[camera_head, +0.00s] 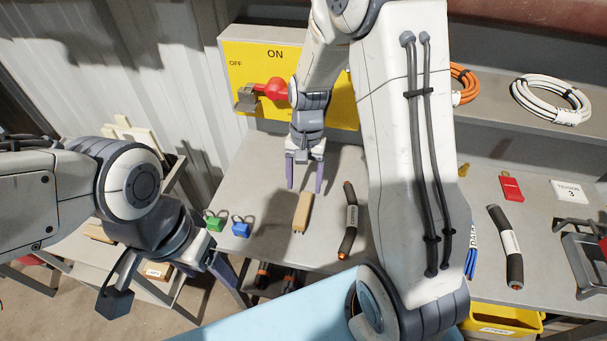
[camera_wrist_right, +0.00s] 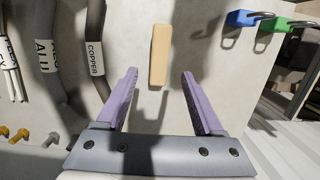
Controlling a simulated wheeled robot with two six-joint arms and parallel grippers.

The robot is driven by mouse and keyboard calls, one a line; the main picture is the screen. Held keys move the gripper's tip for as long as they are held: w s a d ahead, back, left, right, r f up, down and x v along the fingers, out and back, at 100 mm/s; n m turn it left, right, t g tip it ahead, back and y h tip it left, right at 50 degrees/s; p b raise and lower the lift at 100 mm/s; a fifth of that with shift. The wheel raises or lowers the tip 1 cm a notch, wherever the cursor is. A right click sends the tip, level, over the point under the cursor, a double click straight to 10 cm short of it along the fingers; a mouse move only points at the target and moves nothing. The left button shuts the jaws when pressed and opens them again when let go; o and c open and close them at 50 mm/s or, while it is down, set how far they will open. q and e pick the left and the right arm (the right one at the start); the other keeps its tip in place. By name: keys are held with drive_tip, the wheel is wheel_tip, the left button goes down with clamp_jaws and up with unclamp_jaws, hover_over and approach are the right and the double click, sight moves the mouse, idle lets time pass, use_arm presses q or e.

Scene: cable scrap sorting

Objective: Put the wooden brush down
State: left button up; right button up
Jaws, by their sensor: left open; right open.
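The wooden brush (camera_head: 302,212) is a plain tan block lying on the grey bench near its front edge. My right gripper (camera_head: 304,189) is open and empty just behind and above it, fingers pointing down. In the right wrist view, the brush (camera_wrist_right: 160,55) lies beyond the open fingertips (camera_wrist_right: 159,76), roughly centred between them, with a visible gap on both sides. No bristles can be made out. My left gripper (camera_head: 226,270) is at the left, low beside the bench front, partly hidden by its wrist, and away from the brush.
Green (camera_head: 214,222) and blue (camera_head: 240,229) padlocks lie left of the brush. A dark copper-labelled cable (camera_head: 349,220) lies to its right. A yellow switch box (camera_head: 262,55) with a red handle stands behind. A yellow bin (camera_head: 500,318) is at lower right. My right arm hides the middle of the bench.

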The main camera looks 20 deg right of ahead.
drive_tip(key=s+a+r+n, duration=0.7)
drive_tip(key=s+a+r, duration=0.1)
drive_tip(key=a+r, duration=0.15)
drive_tip(key=s+a+r+n+t, duration=0.1)
drive_tip(key=s+a+r+n, duration=0.1)
drive_tip(key=s+a+n, duration=0.2)
drive_tip(key=s+n, duration=0.3)
drive_tip(key=s, duration=0.4)
drive_tip(key=shift+s, duration=0.2)
